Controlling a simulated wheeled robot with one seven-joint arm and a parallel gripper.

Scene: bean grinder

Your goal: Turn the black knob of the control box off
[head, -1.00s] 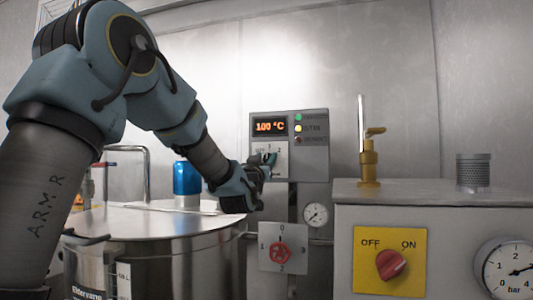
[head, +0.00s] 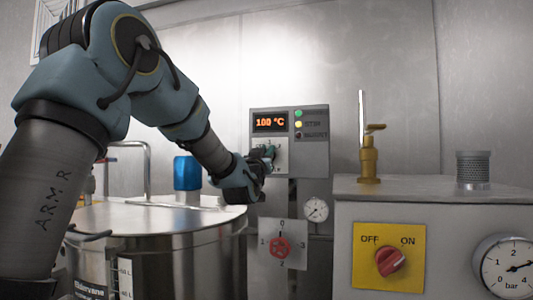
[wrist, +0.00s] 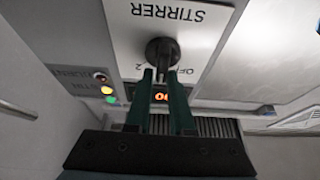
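The fingertips are right at the knob's bar, one on each side, and I see no clear contact. In the head view my gripper (head: 269,153) covers the knob and part of the plate, so its setting is hidden there.
A steel pot (head: 165,222) stands under my arm. A machine with a red switch on a yellow plate (head: 365,280) and a brass valve (head: 369,160) is at right.

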